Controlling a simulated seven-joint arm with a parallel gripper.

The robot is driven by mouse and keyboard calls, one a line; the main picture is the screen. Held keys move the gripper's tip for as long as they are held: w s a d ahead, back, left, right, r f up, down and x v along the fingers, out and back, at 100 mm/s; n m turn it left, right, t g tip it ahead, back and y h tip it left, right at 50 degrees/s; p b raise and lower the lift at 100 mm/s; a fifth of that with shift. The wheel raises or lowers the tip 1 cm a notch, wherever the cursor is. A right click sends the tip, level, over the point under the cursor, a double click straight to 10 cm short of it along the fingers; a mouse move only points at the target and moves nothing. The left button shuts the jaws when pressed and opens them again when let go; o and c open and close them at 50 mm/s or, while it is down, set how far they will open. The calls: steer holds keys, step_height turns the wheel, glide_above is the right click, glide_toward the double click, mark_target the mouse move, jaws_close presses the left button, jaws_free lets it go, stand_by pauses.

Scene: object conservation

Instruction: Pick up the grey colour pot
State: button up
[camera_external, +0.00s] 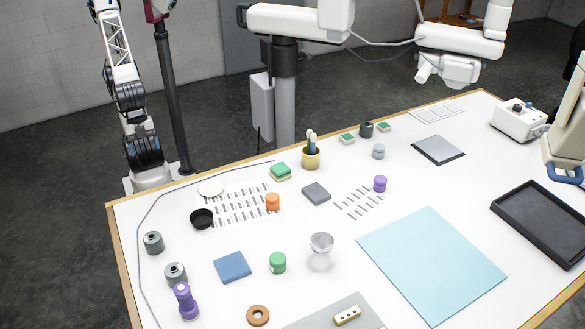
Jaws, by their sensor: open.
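A small grey pot (378,151) with a lid stands upright on the far part of the white table (330,200), left of a dark grey flat plate. It matches the shape of the green pot (278,263), the orange pot (272,202) and the purple pot (380,183). Nothing touches it. An arm, probably mine, rises at the left beyond the table and leaves the top of the picture. I cannot see my gripper.
A dark jar (366,130) stands just behind the grey pot. A yellow cup with brushes (311,157) is to its left. Two grey cylinders (153,242) (175,274) stand at front left. A microscope-like head (448,68) hangs above the far right. The light blue mat (430,262) is bare.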

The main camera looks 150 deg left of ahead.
steer(key=w+a+r+m+g+y, duration=0.1)
steer(key=w+a+m+g+y, duration=0.1)
steer(key=w+a, duration=0.75)
steer(key=w+a+m+g+y, duration=0.1)
steer(key=w+a+y, duration=0.1)
steer(key=w+a, duration=0.8)
steer(key=w+a+r+m+g+y, duration=0.15)
steer(key=w+a, duration=0.45)
steer(key=a, duration=0.9)
steer(key=m+g+y, duration=0.5)
steer(key=m+g, duration=0.1)
glide_toward(378, 151)
steer(key=x, duration=0.4)
steer(key=shift+s+a+f, duration=0.1)
steer(key=shift+f, duration=0.15)
steer(key=shift+a+f+g, duration=0.1)
steer(key=shift+a+g, duration=0.15)
steer(key=shift+s, duration=0.1)
steer(key=shift+x, duration=1.2)
